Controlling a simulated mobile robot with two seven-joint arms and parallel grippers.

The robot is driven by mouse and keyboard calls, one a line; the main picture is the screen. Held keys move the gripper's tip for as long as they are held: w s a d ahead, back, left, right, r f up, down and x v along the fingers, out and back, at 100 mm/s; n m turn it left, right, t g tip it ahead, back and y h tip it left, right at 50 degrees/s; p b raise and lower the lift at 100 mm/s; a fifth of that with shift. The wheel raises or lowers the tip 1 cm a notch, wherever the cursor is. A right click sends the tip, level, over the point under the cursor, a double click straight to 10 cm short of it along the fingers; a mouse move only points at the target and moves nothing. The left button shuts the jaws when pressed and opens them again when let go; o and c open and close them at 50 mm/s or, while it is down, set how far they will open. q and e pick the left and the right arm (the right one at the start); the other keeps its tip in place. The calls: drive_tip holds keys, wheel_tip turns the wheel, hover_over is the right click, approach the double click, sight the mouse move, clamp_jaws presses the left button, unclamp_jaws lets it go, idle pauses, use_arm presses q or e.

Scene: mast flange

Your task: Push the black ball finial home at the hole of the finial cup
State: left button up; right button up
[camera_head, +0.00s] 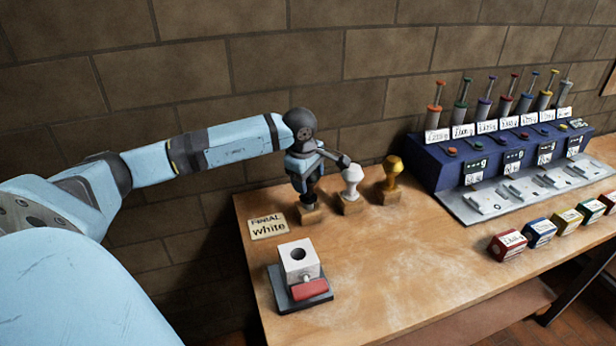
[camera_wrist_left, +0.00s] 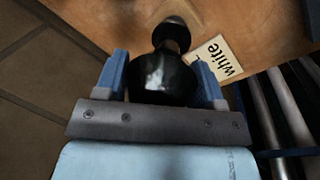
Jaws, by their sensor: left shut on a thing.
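My left gripper (camera_head: 305,180) points down over a small wooden block (camera_head: 311,215) at the table's back left. It is shut on the black ball finial (camera_head: 309,199), whose lower part shows just above the block; I cannot tell whether they touch. In the left wrist view, the glossy black ball finial (camera_wrist_left: 163,78) sits between the two blue fingers of my left gripper (camera_wrist_left: 160,72), its narrower end pointing away. The finial cup (camera_head: 300,262) is a white block with a dark round hole on top, empty, in a grey holder with a red bar. My right gripper is out of view.
A white finial (camera_head: 352,180) and a gold finial (camera_head: 392,174) stand on wooden blocks close to the right of my gripper. A card reading "FINIAL white" (camera_head: 268,227) lies in front. A blue rack (camera_head: 470,160) and coloured boxes (camera_head: 540,232) fill the right side. The table's middle is clear.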

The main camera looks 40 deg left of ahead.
use_arm(q)
drive_tip(key=shift+f+b, duration=0.9)
drive_tip(key=shift+f, duration=0.35)
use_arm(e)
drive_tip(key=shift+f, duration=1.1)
use_arm(q)
drive_tip(key=o, duration=1.1)
drive_tip(key=shift+c, duration=0.2)
drive_tip(key=s+r, duration=0.1)
drive_tip(key=r, duration=0.8)
drive_tip(key=s+r, duration=0.1)
drive_tip(key=r, duration=0.3)
drive_tip(key=shift+s+d+r, duration=0.15)
drive_tip(key=shift+s+r, duration=0.15)
drive_tip(key=shift+r, duration=0.1)
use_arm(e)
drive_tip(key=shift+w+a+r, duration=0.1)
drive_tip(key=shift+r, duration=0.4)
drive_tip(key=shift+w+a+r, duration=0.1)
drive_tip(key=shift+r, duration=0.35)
use_arm(q)
drive_tip(key=shift+f, duration=0.15)
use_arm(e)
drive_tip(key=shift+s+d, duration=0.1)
